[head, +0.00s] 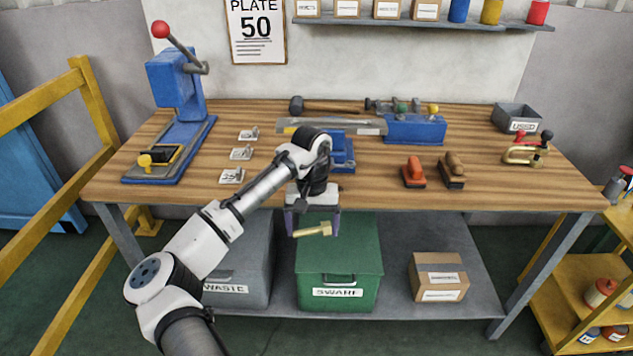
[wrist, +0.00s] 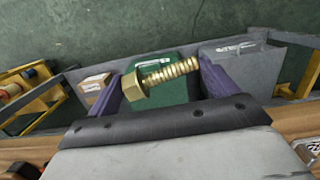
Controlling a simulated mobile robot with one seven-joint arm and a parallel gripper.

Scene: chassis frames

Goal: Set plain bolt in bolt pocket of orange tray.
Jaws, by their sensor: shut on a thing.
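A brass-coloured bolt (head: 318,230) with a hex head and threaded shank is held in my gripper (head: 313,224), in front of the workbench's front edge. In the wrist view the bolt (wrist: 168,76) lies crosswise between the two purple fingers of my gripper (wrist: 160,84), hex head to the left and thread end to the right. My gripper is shut on it. The bolt is tilted slightly in both views. I do not see an orange tray or a bolt pocket in either view.
The wooden workbench (head: 250,188) carries a blue press (head: 178,95), a blue fixture (head: 415,128), a hammer (head: 330,106), an orange-handled tool (head: 413,172) and a grey bin (head: 516,117). A green SWARF box (head: 340,262) stands below the bolt. A yellow rail (head: 85,95) is at left.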

